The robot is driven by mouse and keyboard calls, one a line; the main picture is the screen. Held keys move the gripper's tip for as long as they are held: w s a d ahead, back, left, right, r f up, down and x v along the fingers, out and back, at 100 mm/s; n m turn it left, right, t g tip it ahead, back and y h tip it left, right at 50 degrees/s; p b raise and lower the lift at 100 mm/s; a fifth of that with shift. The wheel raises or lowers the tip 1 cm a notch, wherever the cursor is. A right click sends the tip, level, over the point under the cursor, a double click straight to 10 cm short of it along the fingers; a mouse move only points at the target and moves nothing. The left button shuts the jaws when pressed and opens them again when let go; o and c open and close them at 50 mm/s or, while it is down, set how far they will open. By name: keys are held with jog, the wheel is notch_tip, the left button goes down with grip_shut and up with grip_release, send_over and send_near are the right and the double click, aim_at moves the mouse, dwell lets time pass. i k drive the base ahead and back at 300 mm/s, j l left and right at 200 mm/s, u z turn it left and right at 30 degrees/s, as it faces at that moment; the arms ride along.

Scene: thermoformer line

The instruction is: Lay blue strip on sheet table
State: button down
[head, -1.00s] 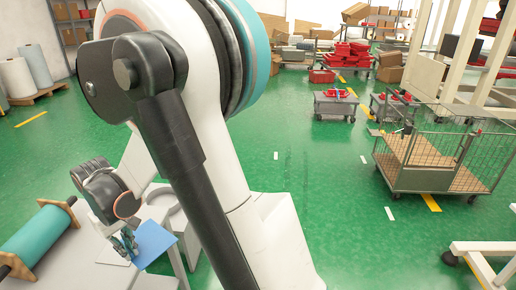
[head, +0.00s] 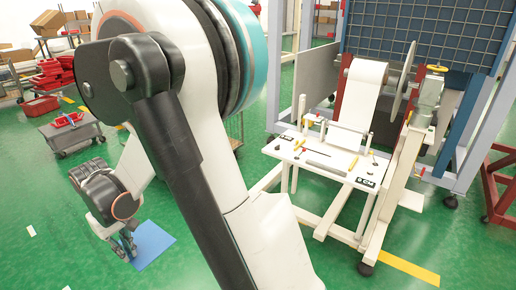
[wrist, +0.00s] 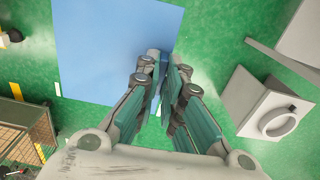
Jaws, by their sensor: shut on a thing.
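The blue strip (head: 152,244) is a flat blue piece at lower left in the head view, held above the green floor. My gripper (head: 127,244) is shut on its edge. In the wrist view the blue strip (wrist: 115,48) spreads out ahead and to the left of the fingertips (wrist: 164,66), which pinch its near right edge. A white table (head: 325,153), which looks like the sheet table, stands right of centre in the head view, well apart from the strip. My arm hides the space between them.
A white roll (head: 362,85) hangs behind the table, with a grey disc and post at its right. A blue-grey frame (head: 415,45) stands behind. A grey cart (head: 72,133) with red items is at left. A mesh cart (wrist: 25,125) shows in the wrist view. Green floor between is open.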

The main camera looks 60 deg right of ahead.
aim_at(330, 157)
jog(key=l+z, duration=0.25)
jog(key=l, duration=0.15)
jog(key=i+l+z, duration=0.1)
jog(key=l+z, duration=0.15)
jog(key=i+l+z, duration=0.15)
jog(key=l+z, duration=0.15)
jog(key=l, duration=0.15)
jog(key=i+l+z, duration=0.25)
jog(key=l+z, duration=0.25)
jog(key=l, duration=0.15)
jog(key=i+l, duration=0.5)
jog(key=l, duration=0.15)
